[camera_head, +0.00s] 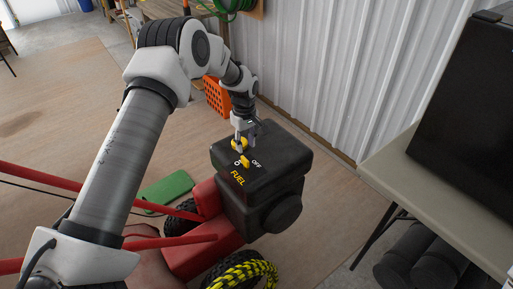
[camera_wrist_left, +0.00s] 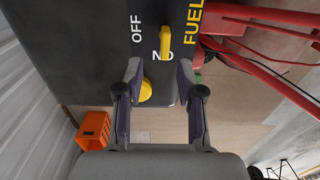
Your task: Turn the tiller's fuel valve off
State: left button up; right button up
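The tiller's black engine housing (camera_head: 285,150) carries white ON and OFF markings and a yellow FUEL label (camera_head: 238,178). A short yellow lever (camera_head: 245,161) sits among these markings; it also shows beside the ON label in the wrist view (camera_wrist_left: 165,42). A rounded yellow knob (camera_head: 239,143) lies just behind it, partly hidden by a fingertip in the head view. My left gripper (camera_head: 241,142) points down at the housing top. In the wrist view its fingers (camera_wrist_left: 159,70) are apart, with nothing held between them. I cannot tell whether a finger touches the knob. My right gripper is out of view.
The tiller's red frame (camera_head: 190,255) and dark wheels are below the housing. A green pad (camera_head: 167,188) and an orange crate (camera_head: 217,98) are on the floor. A corrugated wall (camera_head: 320,70) stands behind; a table (camera_head: 445,190) with a black box (camera_head: 470,95) is at right.

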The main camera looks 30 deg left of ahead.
aim_at(245, 158)
pick_arm(q)
jog(key=f, duration=0.1)
jog(key=s+f, duration=0.1)
jog(key=f, duration=0.1)
jog(key=shift+s, duration=0.1)
jog(key=f, duration=0.4)
jog(key=shift+w+f, duration=0.15)
jog(key=shift+w, duration=0.2)
jog(key=shift+s, duration=0.2)
grip_shut()
